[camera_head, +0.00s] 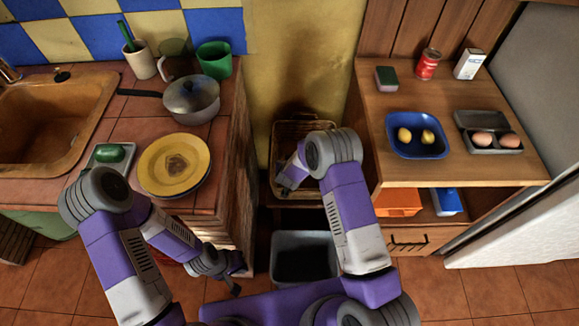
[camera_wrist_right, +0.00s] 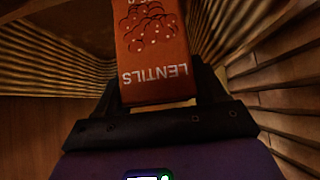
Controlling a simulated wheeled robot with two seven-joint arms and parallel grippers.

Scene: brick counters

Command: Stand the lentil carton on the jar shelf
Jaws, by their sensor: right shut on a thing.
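The lentil carton (camera_wrist_right: 155,55) is orange-red with a drawing and the word LENTILS, which reads upside down in the right wrist view. My right gripper (camera_wrist_right: 158,82) is shut on it, with a dark finger on each side. In the head view my right gripper (camera_head: 284,188) reaches into the gap between the two counters, by a wicker basket (camera_head: 284,128); the carton does not show there. My left gripper (camera_head: 237,290) hangs low beside the left counter, and its fingers are too small to tell. No shelf with jars can be made out.
The right wooden counter (camera_head: 450,178) carries a blue tray (camera_head: 417,153), egg box, can, white carton and sponge; orange (camera_head: 398,203) and blue boxes sit on its lower shelf. The left tiled counter holds a pot (camera_head: 192,100), plates and cups. A grey bin (camera_head: 303,240) stands in the gap.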

